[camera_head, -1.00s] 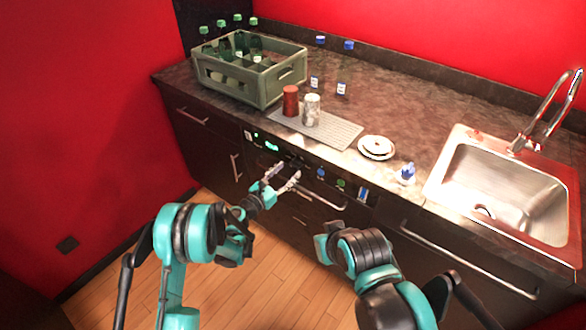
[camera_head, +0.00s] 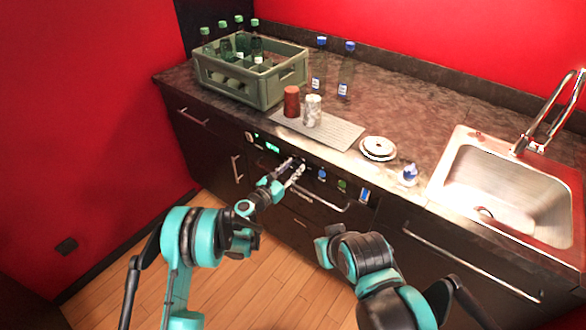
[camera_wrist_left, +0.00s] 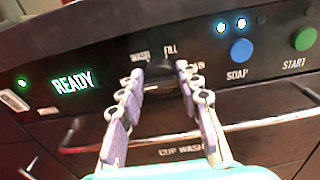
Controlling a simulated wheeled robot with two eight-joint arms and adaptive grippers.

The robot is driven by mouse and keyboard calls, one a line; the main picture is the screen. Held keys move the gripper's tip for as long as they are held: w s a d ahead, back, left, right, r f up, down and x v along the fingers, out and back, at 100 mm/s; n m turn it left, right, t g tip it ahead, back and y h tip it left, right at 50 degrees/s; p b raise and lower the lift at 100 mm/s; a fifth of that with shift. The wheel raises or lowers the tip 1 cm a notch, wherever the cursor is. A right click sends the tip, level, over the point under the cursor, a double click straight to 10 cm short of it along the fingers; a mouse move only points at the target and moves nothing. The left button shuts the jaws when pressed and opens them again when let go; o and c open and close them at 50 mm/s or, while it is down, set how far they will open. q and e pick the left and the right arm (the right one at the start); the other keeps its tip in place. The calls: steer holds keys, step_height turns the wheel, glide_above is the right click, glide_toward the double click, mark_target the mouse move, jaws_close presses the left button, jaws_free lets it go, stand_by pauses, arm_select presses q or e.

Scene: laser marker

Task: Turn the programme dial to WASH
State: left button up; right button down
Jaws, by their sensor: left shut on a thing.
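The programme dial (camera_wrist_left: 164,74) is a dark knob on the cup washer's front panel, largely hidden by my fingers in the left wrist view. The labels WASH (camera_wrist_left: 141,56) and FILL (camera_wrist_left: 170,49) show just above it; another label to the right is partly covered. I cannot tell where the dial points. My left gripper (camera_head: 296,164) is at the panel, its fingers on either side of the dial and shut on it; it also shows in the left wrist view (camera_wrist_left: 163,78). My right gripper (camera_head: 326,243) is low in front of the cabinets, away from the panel; its jaws are unclear.
A lit READY display (camera_wrist_left: 76,82) is left of the dial. A blue SOAP button (camera_wrist_left: 241,50) and green START button (camera_wrist_left: 303,39) are to the right. The washer's bar handle (camera_head: 322,205) runs below. A bottle crate (camera_head: 262,92) and sink (camera_head: 500,190) are on the counter.

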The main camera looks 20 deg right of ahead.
arm_select(q)
steer(key=shift+m, duration=0.3)
steer(key=m, duration=0.5)
steer(key=shift+s, duration=0.1)
steer(key=m, duration=0.6)
steer(key=shift+d+f, duration=0.1)
stand_by(0.5)
steer(key=o, duration=1.2)
steer(key=shift+c, duration=0.2)
steer(key=shift+s, duration=0.1)
